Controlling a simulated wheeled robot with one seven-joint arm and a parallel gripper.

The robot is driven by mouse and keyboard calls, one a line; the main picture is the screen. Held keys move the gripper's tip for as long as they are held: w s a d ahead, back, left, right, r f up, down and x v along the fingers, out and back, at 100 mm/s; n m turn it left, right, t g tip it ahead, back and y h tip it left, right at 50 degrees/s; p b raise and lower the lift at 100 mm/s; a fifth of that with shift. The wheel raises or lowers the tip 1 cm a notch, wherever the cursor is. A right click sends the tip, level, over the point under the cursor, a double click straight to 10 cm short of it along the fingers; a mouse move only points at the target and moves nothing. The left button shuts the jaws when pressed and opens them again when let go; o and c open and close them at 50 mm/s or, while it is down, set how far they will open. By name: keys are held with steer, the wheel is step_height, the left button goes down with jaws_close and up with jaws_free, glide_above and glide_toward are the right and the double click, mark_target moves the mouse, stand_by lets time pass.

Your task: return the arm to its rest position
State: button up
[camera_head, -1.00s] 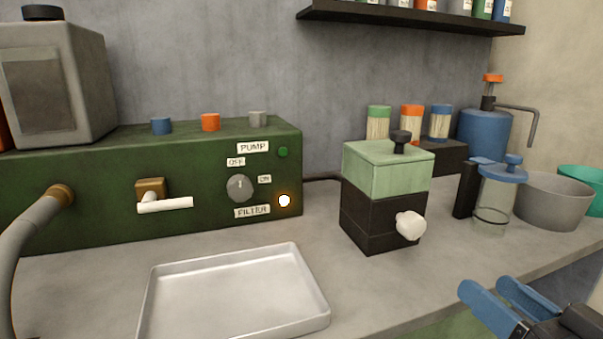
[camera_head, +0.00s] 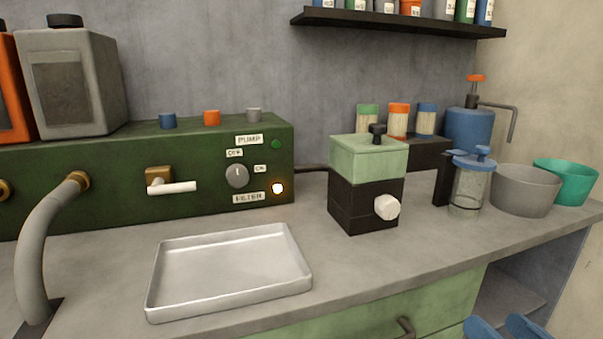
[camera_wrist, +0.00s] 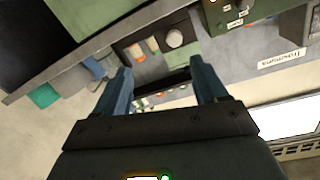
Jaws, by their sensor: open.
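My gripper (camera_head: 499,327) shows only as two blue fingertips at the bottom right edge of the head view, in front of the counter. In the wrist view my gripper (camera_wrist: 160,88) has its two blue fingers spread apart with nothing between them. The rest of my arm is out of the head view.
The counter (camera_head: 400,255) holds a metal tray (camera_head: 230,270), a green and black box with a white knob (camera_head: 366,180), a clear jar (camera_head: 469,185), a grey bowl (camera_head: 525,192) and a teal bowl (camera_head: 566,183). A green pump panel (camera_head: 100,170) stands at left. A shelf (camera_head: 400,22) hangs above.

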steer(key=s+f+g+h, duration=0.1)
steer(key=s+f+h, duration=0.1)
steer(key=s+f, duration=0.35)
steer(key=s+f+m+h, duration=0.1)
steer(key=s+f, duration=0.1)
steer(key=s, duration=0.7)
steer(key=s+f+g+h, duration=0.1)
steer(key=s+f+h, duration=0.1)
steer(key=s+f, duration=0.35)
steer(key=s+a+r+n, duration=0.1)
steer(key=s+a+r, duration=0.1)
steer(key=s, duration=0.3)
steer(key=s+a+r, duration=0.1)
steer(key=s+r, duration=0.1)
steer(key=s, duration=0.4)
step_height(320, 180, up, 15)
steer(key=p, duration=1.6)
steer(key=shift+w+y, duration=0.4)
steer(key=shift+w, duration=0.05)
